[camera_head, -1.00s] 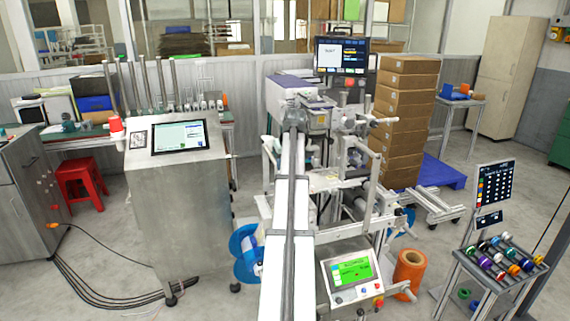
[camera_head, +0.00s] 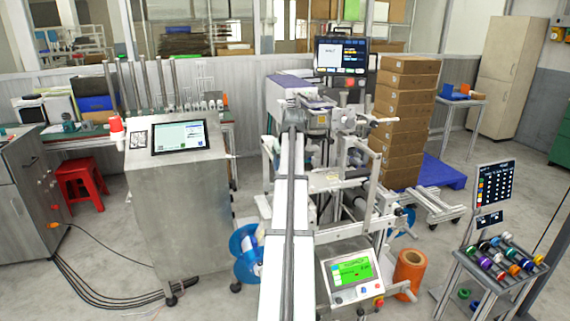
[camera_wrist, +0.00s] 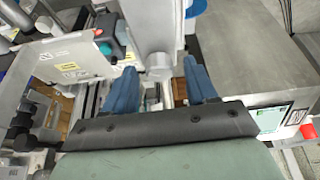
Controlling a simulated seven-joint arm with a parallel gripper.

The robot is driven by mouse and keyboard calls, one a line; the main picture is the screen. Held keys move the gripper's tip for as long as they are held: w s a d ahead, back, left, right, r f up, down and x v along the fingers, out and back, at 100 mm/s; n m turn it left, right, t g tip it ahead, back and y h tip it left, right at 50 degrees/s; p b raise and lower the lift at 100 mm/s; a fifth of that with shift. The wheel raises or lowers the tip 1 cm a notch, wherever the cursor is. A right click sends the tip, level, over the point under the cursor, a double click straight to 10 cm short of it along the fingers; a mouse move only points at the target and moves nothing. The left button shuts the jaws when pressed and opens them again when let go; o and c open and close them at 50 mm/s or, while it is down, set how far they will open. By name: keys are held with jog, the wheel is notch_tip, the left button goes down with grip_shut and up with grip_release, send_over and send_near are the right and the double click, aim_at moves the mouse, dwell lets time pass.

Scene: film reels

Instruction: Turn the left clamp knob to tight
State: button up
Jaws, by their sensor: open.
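In the wrist view my gripper (camera_wrist: 158,64) is open, with one blue finger on each side of a grey metal post with a round end (camera_wrist: 159,74). No contact between the fingers and the post can be made out, and I cannot tell whether it is part of a clamp. Black knobs (camera_wrist: 20,137) show at the left of the wrist view; I cannot tell which one, if any, is the left clamp knob.
A steel cabinet with a slanted screen (camera_head: 180,137) stands left of the arm. A green-screened panel (camera_head: 353,272) and an orange roll (camera_head: 409,270) are low at the front. Stacked cartons (camera_head: 405,125) stand behind right. A reel cart (camera_head: 500,270) is at the right.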

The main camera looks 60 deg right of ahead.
jog(key=v, duration=1.4)
jog(key=shift+f, duration=0.1)
dwell(0.3)
